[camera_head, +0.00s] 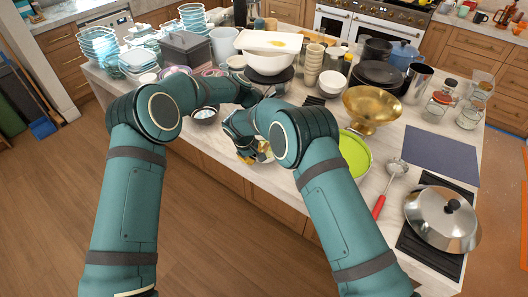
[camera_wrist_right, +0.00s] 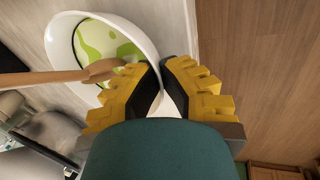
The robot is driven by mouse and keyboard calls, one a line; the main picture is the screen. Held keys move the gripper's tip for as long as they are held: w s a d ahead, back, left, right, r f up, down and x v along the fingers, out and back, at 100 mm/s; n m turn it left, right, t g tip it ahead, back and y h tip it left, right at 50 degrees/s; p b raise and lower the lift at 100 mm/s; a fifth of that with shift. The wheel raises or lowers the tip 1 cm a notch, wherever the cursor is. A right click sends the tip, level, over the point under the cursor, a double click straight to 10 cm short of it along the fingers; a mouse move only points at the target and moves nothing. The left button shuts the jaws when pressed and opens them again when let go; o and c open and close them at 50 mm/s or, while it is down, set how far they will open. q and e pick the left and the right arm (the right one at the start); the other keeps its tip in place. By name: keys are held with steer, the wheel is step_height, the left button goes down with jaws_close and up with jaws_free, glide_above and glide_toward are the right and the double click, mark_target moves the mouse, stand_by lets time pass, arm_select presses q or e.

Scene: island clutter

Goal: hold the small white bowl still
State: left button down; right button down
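The small white bowl (camera_wrist_right: 141,31) has a green pattern inside and shows in the right wrist view. My right gripper (camera_wrist_right: 163,80) has its yellow-and-black fingers on either side of the bowl's near wall, closed on the rim. In the head view my right gripper (camera_head: 247,156) is low at the island's front edge, and my forearm hides most of the bowl. A wooden spoon (camera_wrist_right: 50,77) reaches in from the left, its head over the bowl. My left arm reaches over the island's front; its fingers are hidden or too small to read.
The island is crowded: a large white bowl (camera_head: 268,62), a brass bowl (camera_head: 372,106), a green plate (camera_head: 353,156), stacked cups (camera_head: 313,64) and a ladle with a red handle (camera_head: 379,207). Open floor lies in front.

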arm_select(q)
steer(key=shift+w, duration=0.35)
steer(key=shift+w+a, duration=0.15)
steer(key=shift+a, duration=0.35)
steer(key=shift+s, duration=0.45)
steer(key=shift+s+d, duration=0.15)
steer(key=shift+d, duration=0.35)
